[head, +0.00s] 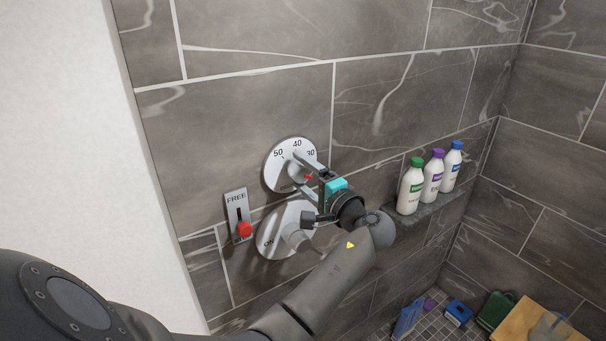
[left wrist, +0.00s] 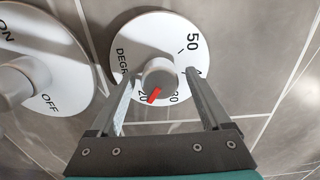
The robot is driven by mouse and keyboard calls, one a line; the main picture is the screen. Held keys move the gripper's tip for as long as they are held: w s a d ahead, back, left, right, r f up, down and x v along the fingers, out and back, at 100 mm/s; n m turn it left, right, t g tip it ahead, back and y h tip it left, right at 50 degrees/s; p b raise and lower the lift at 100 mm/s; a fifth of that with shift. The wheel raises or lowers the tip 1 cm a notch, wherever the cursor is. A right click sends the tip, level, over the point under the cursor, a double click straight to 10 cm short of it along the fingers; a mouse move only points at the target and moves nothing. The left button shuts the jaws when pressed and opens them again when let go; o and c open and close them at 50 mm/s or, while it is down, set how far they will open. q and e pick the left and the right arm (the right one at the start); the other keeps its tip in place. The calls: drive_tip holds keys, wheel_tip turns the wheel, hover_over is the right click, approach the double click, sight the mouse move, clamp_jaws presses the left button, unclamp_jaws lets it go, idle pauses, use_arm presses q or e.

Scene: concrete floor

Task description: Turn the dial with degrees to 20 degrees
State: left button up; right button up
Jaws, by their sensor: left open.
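The degree dial (head: 272,168) is a round white plate on the tiled wall, marked 50, 40 and 30 in the head view. In the left wrist view, its grey centre knob (left wrist: 160,75) has a red pointer (left wrist: 153,97) beside the 20 mark, on the side towards 30. My left gripper (head: 299,171) is at the dial, its fingers open on either side of the knob. In the left wrist view, a gap shows between each finger and the knob. The gripper hides part of the dial in the head view. My right gripper is not in view.
Below the dial is a second round plate (head: 268,240) with an ON/OFF lever. A FREE switch (head: 236,203) with a red slider is left of it. Several bottles (head: 410,190) stand on a corner shelf (head: 420,215) at right. Cleaning items (head: 457,312) lie on the floor.

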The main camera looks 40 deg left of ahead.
use_arm(q)
drive_tip(key=b+v, duration=0.4)
drive_tip(key=v, duration=1.1)
drive_tip(key=shift+d, duration=0.1)
